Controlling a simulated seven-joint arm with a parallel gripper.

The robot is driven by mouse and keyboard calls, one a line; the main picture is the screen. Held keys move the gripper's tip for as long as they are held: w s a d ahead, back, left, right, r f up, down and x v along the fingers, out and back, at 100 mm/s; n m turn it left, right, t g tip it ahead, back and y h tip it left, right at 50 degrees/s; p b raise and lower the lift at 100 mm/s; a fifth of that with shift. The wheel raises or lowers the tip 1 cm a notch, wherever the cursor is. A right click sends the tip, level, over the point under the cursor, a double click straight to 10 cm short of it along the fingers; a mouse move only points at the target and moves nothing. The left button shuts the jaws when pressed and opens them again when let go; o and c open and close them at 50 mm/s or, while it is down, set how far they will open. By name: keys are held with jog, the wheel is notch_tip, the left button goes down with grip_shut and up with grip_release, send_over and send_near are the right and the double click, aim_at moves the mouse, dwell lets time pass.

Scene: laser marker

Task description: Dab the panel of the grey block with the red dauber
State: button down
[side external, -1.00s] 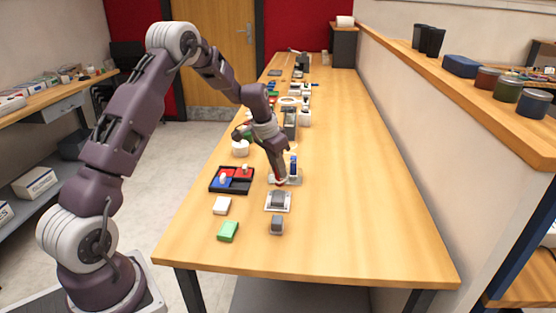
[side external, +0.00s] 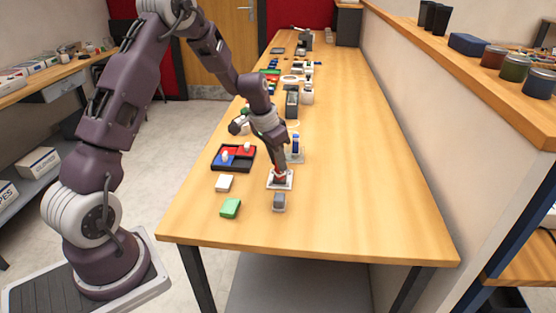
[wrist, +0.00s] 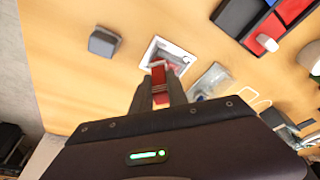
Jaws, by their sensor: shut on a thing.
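My gripper (side external: 280,172) is shut on the red dauber (wrist: 158,76), which shows between its fingers in the wrist view. The gripper points down over a white-edged square plate (side external: 291,184), also seen in the wrist view (wrist: 184,66). A grey block on that plate is mostly hidden by the gripper and dauber. I cannot tell whether the dauber touches its panel. A second, smaller grey block (side external: 279,202) sits apart on the table, nearer the camera; it shows in the wrist view (wrist: 104,41).
A blue dauber (side external: 296,143) stands in a pale holder just behind. A black tray (side external: 218,163) with red and blue compartments lies to the left. White (side external: 225,183) and green (side external: 231,208) blocks lie front left. The table's right side is clear.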

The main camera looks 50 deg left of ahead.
jog(key=shift+w+a, duration=1.9)
jog(key=shift+a, duration=0.05)
jog(key=shift+w+a+r, duration=0.1)
jog(key=shift+w+r, duration=0.05)
notch_tip(320, 180, up, 8)
